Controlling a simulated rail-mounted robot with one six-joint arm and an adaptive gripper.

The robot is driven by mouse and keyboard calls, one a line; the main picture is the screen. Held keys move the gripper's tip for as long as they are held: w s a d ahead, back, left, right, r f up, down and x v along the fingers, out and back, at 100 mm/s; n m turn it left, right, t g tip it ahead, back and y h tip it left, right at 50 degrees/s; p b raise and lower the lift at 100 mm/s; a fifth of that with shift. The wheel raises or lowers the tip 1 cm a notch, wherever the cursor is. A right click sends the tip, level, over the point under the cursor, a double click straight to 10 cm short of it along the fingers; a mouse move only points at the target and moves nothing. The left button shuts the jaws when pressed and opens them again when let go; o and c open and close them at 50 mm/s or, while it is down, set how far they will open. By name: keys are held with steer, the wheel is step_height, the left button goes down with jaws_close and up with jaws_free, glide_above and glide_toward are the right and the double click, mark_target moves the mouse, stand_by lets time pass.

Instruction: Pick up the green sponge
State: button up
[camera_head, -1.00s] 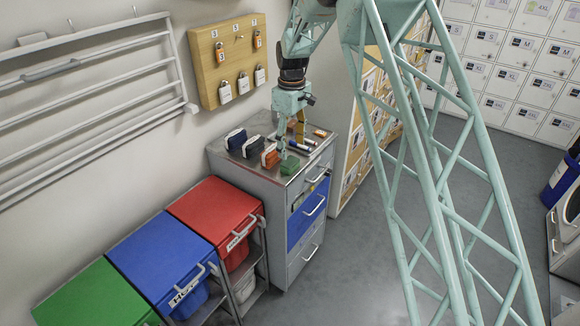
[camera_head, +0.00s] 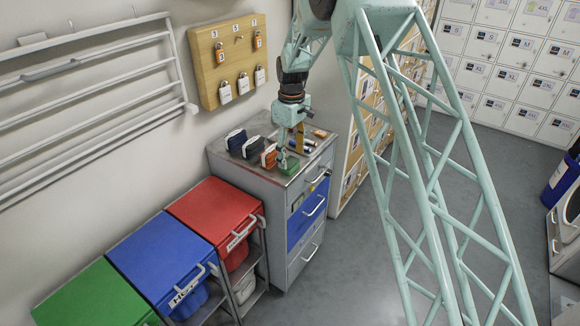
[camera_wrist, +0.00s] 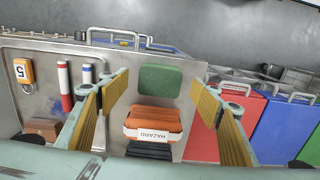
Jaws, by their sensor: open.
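The green sponge (camera_wrist: 160,81) lies flat on the metal top of the drawer cabinet (camera_head: 240,170), near its front edge. In the head view the sponge (camera_head: 289,168) shows partly beside my gripper (camera_head: 291,148). In the wrist view my gripper (camera_wrist: 163,108) is open, with its yellow-padded fingers apart on either side of the view. The sponge appears between and beyond the fingers, and nothing is held. I cannot tell the exact height of the fingertips over the cabinet top.
An orange bundle labelled HAZARD (camera_wrist: 153,122) sits right beside the sponge. Lidded bins (camera_head: 213,207) stand left of the cabinet.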

mark_target(291, 162)
steer(key=shift+f, duration=2)
steer(key=c, duration=0.7)
